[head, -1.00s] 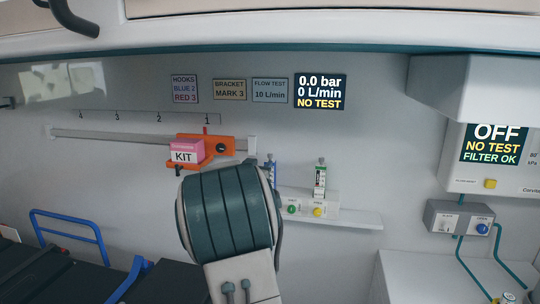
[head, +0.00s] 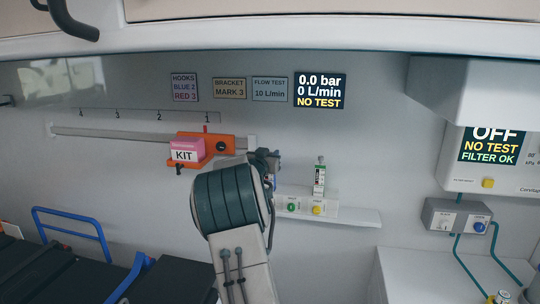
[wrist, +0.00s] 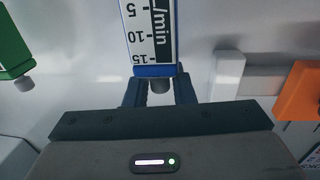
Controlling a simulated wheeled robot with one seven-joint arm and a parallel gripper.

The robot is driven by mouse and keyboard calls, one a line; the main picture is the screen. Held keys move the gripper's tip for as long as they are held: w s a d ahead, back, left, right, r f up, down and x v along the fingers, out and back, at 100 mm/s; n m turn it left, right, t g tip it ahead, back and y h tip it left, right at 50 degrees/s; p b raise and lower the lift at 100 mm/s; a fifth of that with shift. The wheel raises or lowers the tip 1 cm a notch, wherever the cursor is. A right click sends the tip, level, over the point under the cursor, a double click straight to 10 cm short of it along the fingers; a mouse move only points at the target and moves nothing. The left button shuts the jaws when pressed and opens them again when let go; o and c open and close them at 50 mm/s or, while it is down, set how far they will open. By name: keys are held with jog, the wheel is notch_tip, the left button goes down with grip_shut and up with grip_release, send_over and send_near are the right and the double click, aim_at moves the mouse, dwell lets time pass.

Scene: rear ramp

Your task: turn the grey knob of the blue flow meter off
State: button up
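The blue flow meter (wrist: 150,35) fills the top middle of the wrist view, its scale upside down. Its grey knob (wrist: 160,84) shows partly below the blue end. My gripper (wrist: 160,92) has one finger on each side of the knob, with small gaps visible, so it looks open. Whether the fingertips touch the meter I cannot tell. In the head view my gripper (head: 266,159) is mostly hidden behind my wrist, at the wall, and the blue flow meter is nearly all hidden there.
A green flow meter (head: 319,176) stands to the right on the wall outlet unit (head: 335,211). An orange bracket (head: 222,145) with a pink KIT box (head: 187,150) sits on the rail to the left. The wall display (head: 320,91) reads 0.0 bar, 0 L/min, NO TEST.

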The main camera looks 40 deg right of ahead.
grip_shut()
